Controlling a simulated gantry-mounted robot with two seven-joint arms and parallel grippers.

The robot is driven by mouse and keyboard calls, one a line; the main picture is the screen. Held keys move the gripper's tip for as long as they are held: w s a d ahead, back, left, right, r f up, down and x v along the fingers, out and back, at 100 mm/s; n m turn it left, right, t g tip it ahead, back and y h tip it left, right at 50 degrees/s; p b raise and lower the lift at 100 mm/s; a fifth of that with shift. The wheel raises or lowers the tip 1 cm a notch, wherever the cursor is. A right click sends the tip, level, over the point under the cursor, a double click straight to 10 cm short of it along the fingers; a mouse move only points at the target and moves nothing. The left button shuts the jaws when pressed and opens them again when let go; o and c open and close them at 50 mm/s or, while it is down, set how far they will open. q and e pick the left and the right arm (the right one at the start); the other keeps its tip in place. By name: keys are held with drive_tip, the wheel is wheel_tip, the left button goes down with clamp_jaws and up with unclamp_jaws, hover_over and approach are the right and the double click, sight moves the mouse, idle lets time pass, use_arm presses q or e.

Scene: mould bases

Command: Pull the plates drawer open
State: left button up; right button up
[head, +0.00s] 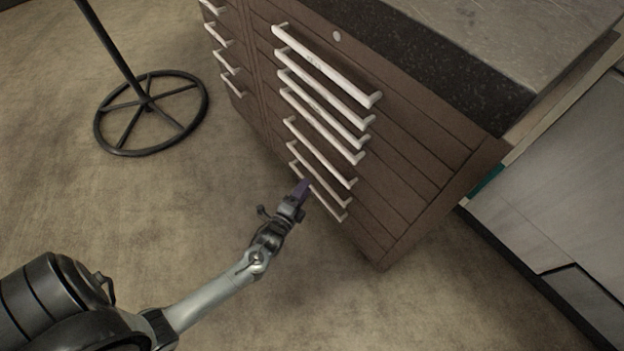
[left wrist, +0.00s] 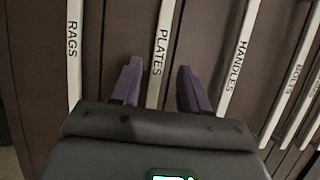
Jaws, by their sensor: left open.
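The plates drawer's pale bar handle (left wrist: 160,65), labelled PLATES, runs upright through the middle of the left wrist view. The drawer front looks flush with its neighbours. My left gripper (left wrist: 160,88) is open, with one purple finger on each side of this handle. I cannot tell whether either finger touches it. In the head view the left gripper (head: 302,187) is at the lower handles of the brown cabinet (head: 410,185). My right gripper is not in view.
The rags handle (left wrist: 74,55) and handles drawer handle (left wrist: 240,55) flank the plates handle. A black round stand base (head: 150,112) sits on the floor at left. Open floor (head: 240,320) lies in front of the cabinet. A grey bench (head: 550,220) stands at right.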

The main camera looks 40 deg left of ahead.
sight(314, 174)
use_arm(q)
drive_tip(key=w+b, duration=0.1)
drive_tip(key=w, duration=0.1)
drive_tip(key=w+a+b, duration=0.1)
drive_tip(key=w, duration=0.2)
drive_tip(key=shift+w, duration=0.3)
drive_tip(key=shift+c, duration=0.3)
clamp_jaws()
